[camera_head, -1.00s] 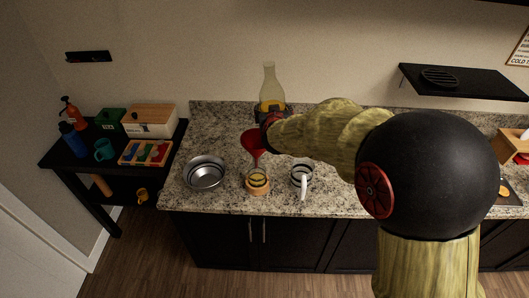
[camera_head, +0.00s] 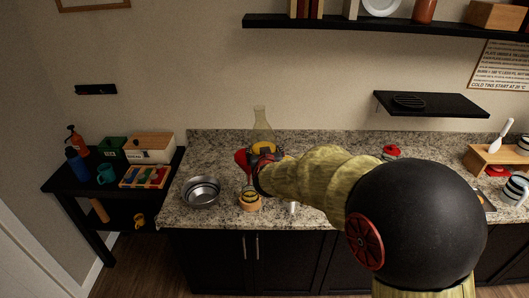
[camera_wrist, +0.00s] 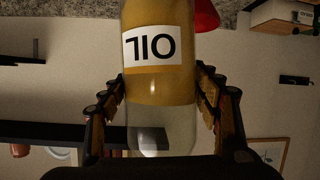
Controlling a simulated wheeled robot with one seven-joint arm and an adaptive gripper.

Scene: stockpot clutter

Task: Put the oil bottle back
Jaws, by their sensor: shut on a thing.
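The oil bottle (camera_head: 262,122) is clear glass with yellow oil in its lower part. It stands upright in my gripper (camera_head: 264,157), above the back of the granite counter (camera_head: 210,147) or on it; I cannot tell if its base touches. In the wrist view the oil bottle (camera_wrist: 160,75) appears upside down, with a white "OIL" label. My gripper's fingers (camera_wrist: 160,100) are shut on it from both sides. In the head view my gripper and arm hide its lower part.
A red funnel (camera_head: 242,157) stands over a jar (camera_head: 250,201) close to my gripper. A metal bowl (camera_head: 202,191) is at left. A small black wall shelf (camera_head: 450,104) bears a dark round ribbed thing (camera_head: 409,101). A long black shelf (camera_head: 340,23) hangs above.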

